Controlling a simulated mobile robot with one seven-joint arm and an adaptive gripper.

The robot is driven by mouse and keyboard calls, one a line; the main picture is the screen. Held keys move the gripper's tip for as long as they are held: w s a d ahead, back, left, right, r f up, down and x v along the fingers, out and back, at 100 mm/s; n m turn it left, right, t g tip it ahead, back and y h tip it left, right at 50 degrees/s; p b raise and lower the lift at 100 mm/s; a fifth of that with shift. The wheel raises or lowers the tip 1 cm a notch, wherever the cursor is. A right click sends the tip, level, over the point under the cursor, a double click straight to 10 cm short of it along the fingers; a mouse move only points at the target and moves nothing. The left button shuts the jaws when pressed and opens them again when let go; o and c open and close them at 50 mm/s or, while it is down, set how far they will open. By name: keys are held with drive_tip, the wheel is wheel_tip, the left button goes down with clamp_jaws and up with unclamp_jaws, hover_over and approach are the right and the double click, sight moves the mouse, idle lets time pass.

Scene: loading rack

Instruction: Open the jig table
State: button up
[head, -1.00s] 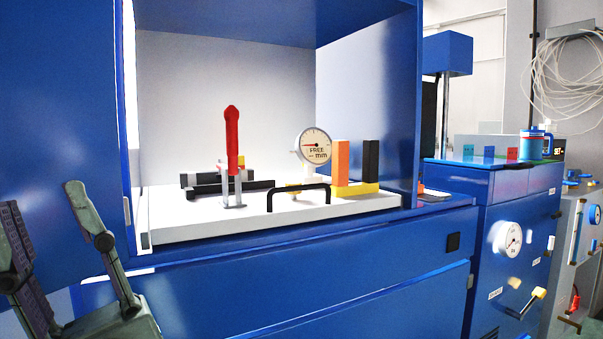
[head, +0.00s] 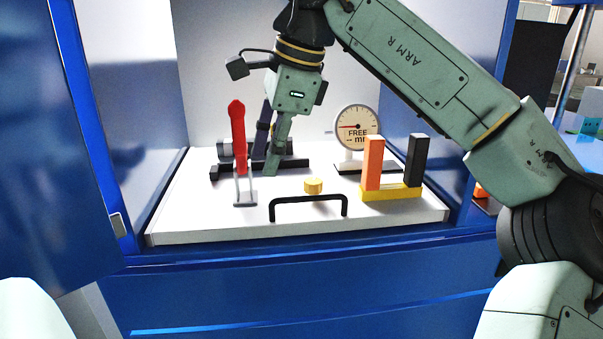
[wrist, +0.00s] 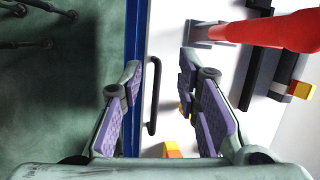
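The jig table (head: 215,228) is a white board inside the blue cabinet, with a black bar handle (head: 308,199) at its front edge. My gripper (head: 268,150) hangs pointing down over the board, between the red lever clamp (head: 238,140) and the dial gauge (head: 358,128). In the wrist view, my gripper (wrist: 161,68) is open. The black handle (wrist: 154,95) appears between its two fingers, with no contact visible. The board (wrist: 170,35) lies beyond the fingers there.
An orange and black block pair on a yellow base (head: 390,193) stands right of the handle. A yellow knob (head: 313,186) is behind the handle. Cabinet side walls and an open blue door (head: 50,180) flank the space. Blue drawer fronts (head: 300,290) lie below.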

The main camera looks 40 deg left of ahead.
sight(316, 199)
drive_tip(key=w+d+r+m+t+h, duration=0.1)
drive_tip(key=w+d+r+t+h, duration=0.15)
drive_tip(key=w+d, duration=0.25)
drive_tip(key=shift+y, duration=0.25)
drive_tip(key=f+b, duration=0.1)
drive_tip(key=f, duration=0.2)
drive_tip(key=w+a+f+b, duration=0.1)
drive_tip(key=f, duration=0.2)
drive_tip(key=f+b, duration=0.1)
drive_tip(key=f, duration=0.3)
drive_tip(key=shift+w+a+b, duration=0.2)
drive_tip(key=shift+w+b, duration=0.1)
drive_tip(key=shift+b, duration=0.05)
clamp_jaws()
